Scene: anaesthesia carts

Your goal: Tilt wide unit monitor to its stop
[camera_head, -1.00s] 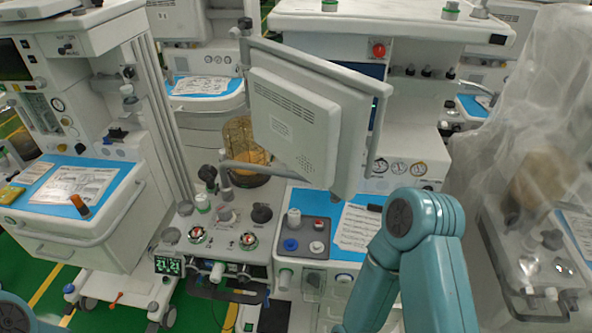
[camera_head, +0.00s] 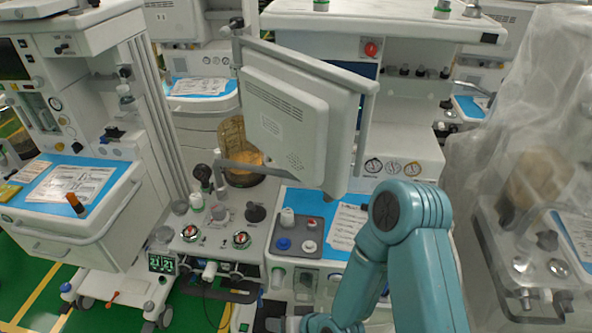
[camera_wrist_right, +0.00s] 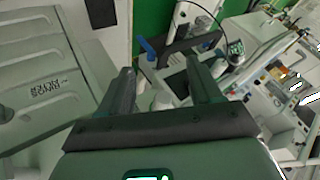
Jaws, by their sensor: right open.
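The monitor (camera_head: 285,118) of the wide unit shows its pale vented back in the head view. It leans within a grey tube frame (camera_head: 305,62) above the worktop; its screen is hidden. My right arm comes in at the lower right, with its wrist low in front of the unit, well below the monitor. In the right wrist view my right gripper (camera_wrist_right: 163,88) is open with nothing between its fingers. The monitor cannot be made out for certain there. My left gripper is out of view.
A black front handle (camera_head: 228,292) and a green digital display (camera_head: 162,264) sit low on the unit. A blue mat with a grey tray (camera_head: 312,252) lies below the monitor. A plastic-draped unit (camera_head: 520,150) stands at right, another cart (camera_head: 75,195) at left.

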